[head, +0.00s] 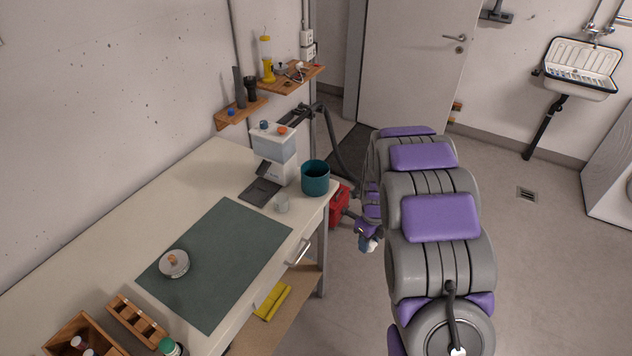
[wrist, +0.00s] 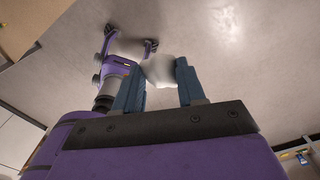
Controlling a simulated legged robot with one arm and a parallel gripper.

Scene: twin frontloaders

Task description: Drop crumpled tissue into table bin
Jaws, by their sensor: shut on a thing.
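The teal bin (head: 315,180) stands upright on the near right corner of the white table (head: 190,160); its opening faces up and its inside looks dark. In the wrist view, my gripper (wrist: 160,72) has its two blue fingers closed on the white crumpled tissue (wrist: 159,69), which sits between the fingertips. In the head view, my gripper (head: 369,241) is small and partly hidden by my arm. It hangs off the table's right end, lower in the picture and to the right of the bin, with a whitish bit at its tip.
A green mat (head: 225,255) with a round lidded tin (head: 174,263) lies nearer. A red machine (head: 339,202) with a hose is beside the table end. Open floor (head: 540,260) lies right.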

